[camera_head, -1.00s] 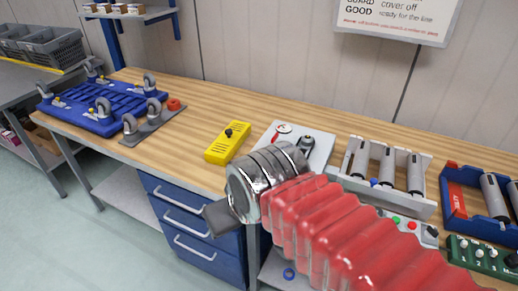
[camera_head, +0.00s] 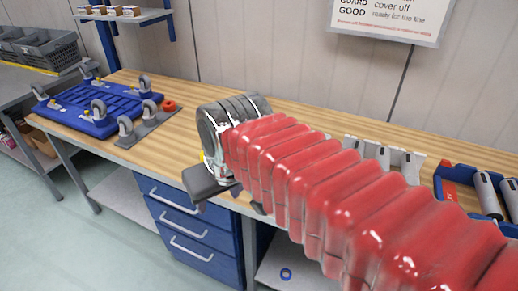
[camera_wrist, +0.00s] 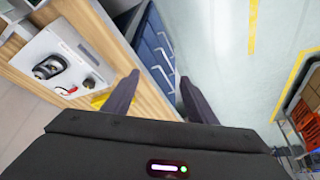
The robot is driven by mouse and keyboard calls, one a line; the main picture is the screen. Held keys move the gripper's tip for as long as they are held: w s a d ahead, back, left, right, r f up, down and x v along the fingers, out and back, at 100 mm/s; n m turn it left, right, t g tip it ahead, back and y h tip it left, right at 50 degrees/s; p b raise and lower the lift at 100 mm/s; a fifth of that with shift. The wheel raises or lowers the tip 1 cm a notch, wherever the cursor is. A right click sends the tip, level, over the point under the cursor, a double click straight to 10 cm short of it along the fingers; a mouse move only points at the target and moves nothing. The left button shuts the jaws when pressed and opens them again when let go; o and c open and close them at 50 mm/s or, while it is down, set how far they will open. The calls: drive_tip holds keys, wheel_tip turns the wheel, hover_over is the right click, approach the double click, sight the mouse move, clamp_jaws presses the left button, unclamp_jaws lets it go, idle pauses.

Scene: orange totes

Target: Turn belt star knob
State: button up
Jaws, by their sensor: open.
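My gripper (camera_wrist: 158,98) is open, with two dark fingers apart and nothing between them in the wrist view. Beyond the fingers lie the bench's front edge, blue drawers and floor. In the head view my gripper (camera_head: 208,184) hangs over the front edge of the bench. No belt star knob can be made out for certain. A pale panel (camera_wrist: 64,38) with a black rounded fitting (camera_wrist: 50,66) lies on the bench, left of my fingers in the wrist view. A yellow box (camera_wrist: 100,99) is partly hidden behind the left finger; its black knob is not visible now.
The wooden bench (camera_head: 165,152) has blue drawers (camera_head: 190,226) below.

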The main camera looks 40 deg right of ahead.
drive_tip(key=w+d+r+m+g, duration=0.1)
drive_tip(key=w+d+r+g, duration=0.1)
drive_tip(key=w+d, duration=0.65)
drive_tip(key=w+d+r+m+g, duration=0.2)
drive_tip(key=w+d, duration=0.6)
drive_tip(key=w, duration=0.1)
drive_tip(key=w+d+f, duration=0.3)
drive_tip(key=w+d, duration=0.1)
drive_tip(key=d, duration=0.4)
drive_tip(key=shift+d+f+m+g, duration=0.25)
drive_tip(key=shift+d+m+g, duration=0.05)
drive_tip(key=shift+g, duration=0.1)
drive_tip(key=shift+w, duration=0.1)
wheel_tip(320, 180, down, 14)
drive_tip(key=shift+r, duration=0.1)
drive_tip(key=shift+c, duration=0.6)
drive_tip(key=c, duration=0.9)
